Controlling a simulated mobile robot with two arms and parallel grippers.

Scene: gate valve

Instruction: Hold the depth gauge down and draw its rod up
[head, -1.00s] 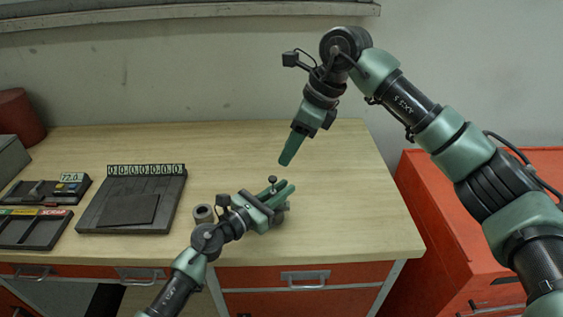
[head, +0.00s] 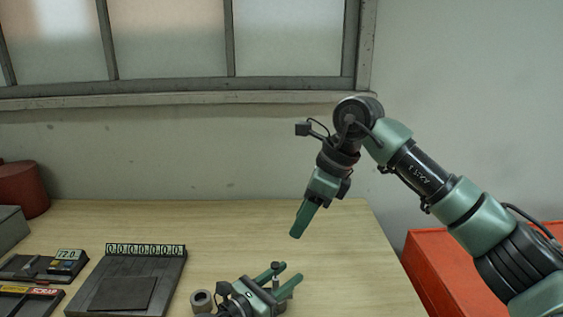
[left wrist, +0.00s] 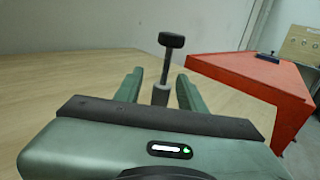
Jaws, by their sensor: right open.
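The depth gauge shows its dark round knob (head: 276,266) just above my left gripper (head: 290,275) in the head view. In the left wrist view its thin rod and knob (left wrist: 171,41) rise from a grey collar (left wrist: 161,93). The left fingers stand apart on either side of the collar. The gauge's lower part is hidden, so I cannot tell whether they clamp it. My right gripper (head: 303,219) is open and empty, pointing down above and slightly right of the knob, clear of it.
A grey hollow cylinder (head: 202,300) stands left of my left gripper. Farther left are a dark plate with a row of digits (head: 145,250), a tray marked 72.0 (head: 68,256) and a SCRAP tray (head: 45,292). A red cabinet (head: 430,255) stands right. The table behind is clear.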

